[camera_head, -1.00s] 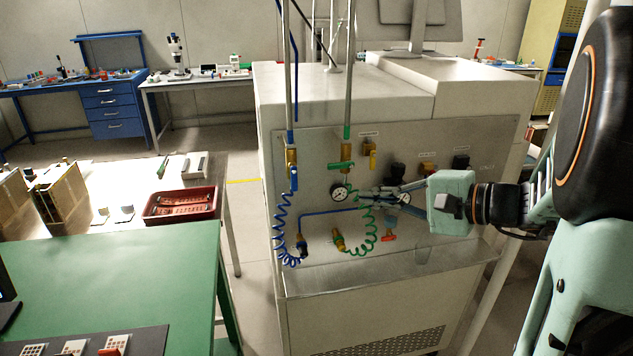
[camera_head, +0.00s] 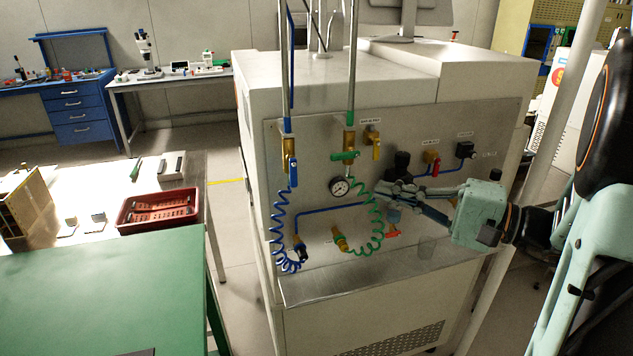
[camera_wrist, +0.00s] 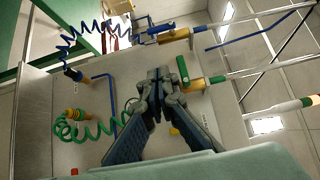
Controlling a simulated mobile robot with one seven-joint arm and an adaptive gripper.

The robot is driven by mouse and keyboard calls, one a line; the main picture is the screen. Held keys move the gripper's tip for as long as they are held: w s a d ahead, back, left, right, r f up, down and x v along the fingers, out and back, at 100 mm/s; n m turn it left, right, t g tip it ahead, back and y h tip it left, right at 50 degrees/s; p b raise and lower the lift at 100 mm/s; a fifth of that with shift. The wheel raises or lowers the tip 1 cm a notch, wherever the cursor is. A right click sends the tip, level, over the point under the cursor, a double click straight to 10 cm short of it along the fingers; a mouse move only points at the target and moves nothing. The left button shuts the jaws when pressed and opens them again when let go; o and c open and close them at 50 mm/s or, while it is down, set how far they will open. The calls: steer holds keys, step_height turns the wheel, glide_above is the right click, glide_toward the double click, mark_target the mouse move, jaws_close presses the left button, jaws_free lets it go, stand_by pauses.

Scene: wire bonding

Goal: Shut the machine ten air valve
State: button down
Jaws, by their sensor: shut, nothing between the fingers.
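The machine's front panel (camera_head: 315,135) carries several brass valves; which one is the air valve I cannot tell, as the labels are too small to read. One valve has a blue handle (camera_head: 291,169) pointing down along its pipe. Another has a green handle (camera_head: 345,156) lying across its pipe; it also shows in the wrist view (camera_wrist: 217,79). A yellow-handled valve (camera_head: 376,148) and a red-handled valve (camera_head: 435,167) sit to their right. My gripper (camera_head: 381,190) is shut and empty in front of the panel, right of the gauge, below the green and yellow handles.
A round gauge (camera_head: 340,187) sits below the green handle. A blue coiled hose (camera_head: 277,232) and a green coiled hose (camera_head: 378,225) hang before the panel. A red handle (camera_head: 393,234) sits low under my gripper. A green table (camera_head: 110,280) and red tray (camera_head: 158,212) stand at left.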

steer(key=p, duration=0.2)
glide_toward(293, 173)
steer(key=w+a+f, duration=0.1)
steer(key=w+a, duration=0.3)
steer(key=w, duration=0.1)
steer(key=shift+s+a+f, duration=0.3)
steer(key=shift+a, duration=0.05)
steer(key=shift+f+b, duration=0.25)
steer(key=shift+b, duration=0.15)
steer(key=shift+a+r, duration=0.1)
